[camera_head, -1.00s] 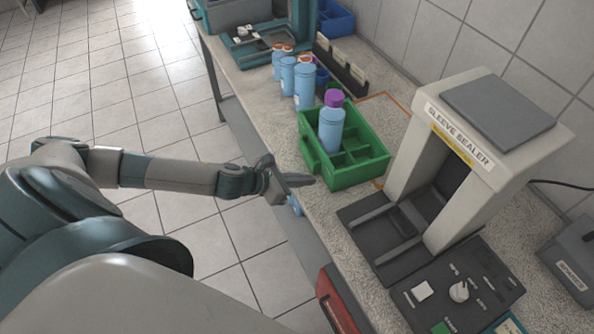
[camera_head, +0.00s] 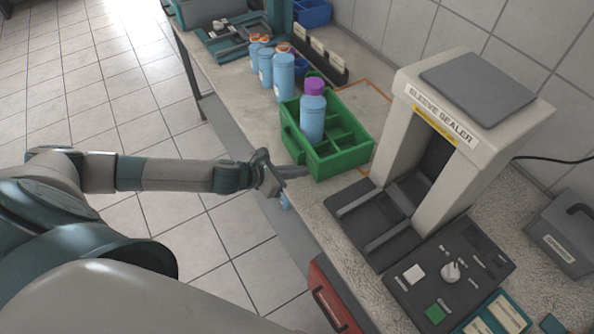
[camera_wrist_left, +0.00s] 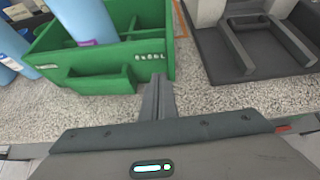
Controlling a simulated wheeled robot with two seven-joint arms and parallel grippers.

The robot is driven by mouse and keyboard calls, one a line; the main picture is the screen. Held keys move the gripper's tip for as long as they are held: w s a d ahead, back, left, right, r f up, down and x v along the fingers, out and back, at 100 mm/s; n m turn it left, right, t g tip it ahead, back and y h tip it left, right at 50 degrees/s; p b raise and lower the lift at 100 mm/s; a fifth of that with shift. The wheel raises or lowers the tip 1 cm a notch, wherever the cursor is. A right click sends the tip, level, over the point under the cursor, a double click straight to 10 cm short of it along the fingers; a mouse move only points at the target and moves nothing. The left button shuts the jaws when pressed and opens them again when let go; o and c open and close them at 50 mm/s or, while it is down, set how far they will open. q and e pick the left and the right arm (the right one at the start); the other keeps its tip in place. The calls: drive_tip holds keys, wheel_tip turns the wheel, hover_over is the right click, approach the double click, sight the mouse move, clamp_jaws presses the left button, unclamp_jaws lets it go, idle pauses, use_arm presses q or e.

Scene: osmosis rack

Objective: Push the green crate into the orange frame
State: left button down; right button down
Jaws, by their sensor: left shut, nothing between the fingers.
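The green crate (camera_head: 343,160) stands on the speckled bench, with a blue bottle with a purple cap (camera_head: 312,112) upright in one compartment. The orange frame (camera_head: 377,90) is a thin outline on the bench behind the crate, partly hidden by the crate and the sealer. My left gripper (camera_head: 306,171) is shut and empty, close to the crate's front side at the bench edge. In the left wrist view its fingers (camera_wrist_left: 158,95) point at the crate's lower right corner; contact is unclear. My right gripper is not in view.
The sleeve sealer (camera_head: 440,130) stands just right of the crate, with its dark base tray near the bench edge. Several blue bottles with orange caps (camera_head: 284,78) stand left of the crate. A dark rack (camera_head: 320,62) lies behind them. Tiled wall at the back.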

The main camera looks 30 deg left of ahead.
sight(313, 165)
use_arm(q)
drive_tip(key=shift+w+d+r+p, duration=0.1)
drive_tip(key=shift+w+d+p, duration=0.45)
drive_tip(key=shift+w, duration=0.35)
drive_tip(key=shift+w+d+p, duration=0.15)
drive_tip(key=shift+w+d, duration=0.1)
drive_tip(key=shift+w, duration=0.25)
drive_tip(key=shift+w+d+p, duration=0.15)
drive_tip(key=shift+w+d, duration=0.1)
drive_tip(key=shift+w, duration=0.2)
drive_tip(key=p+v, duration=0.3)
drive_tip(key=v, duration=0.5)
drive_tip(key=shift+s+a, duration=0.1)
drive_tip(key=shift+s, duration=0.05)
drive_tip(key=c, duration=1.2)
unclamp_jaws()
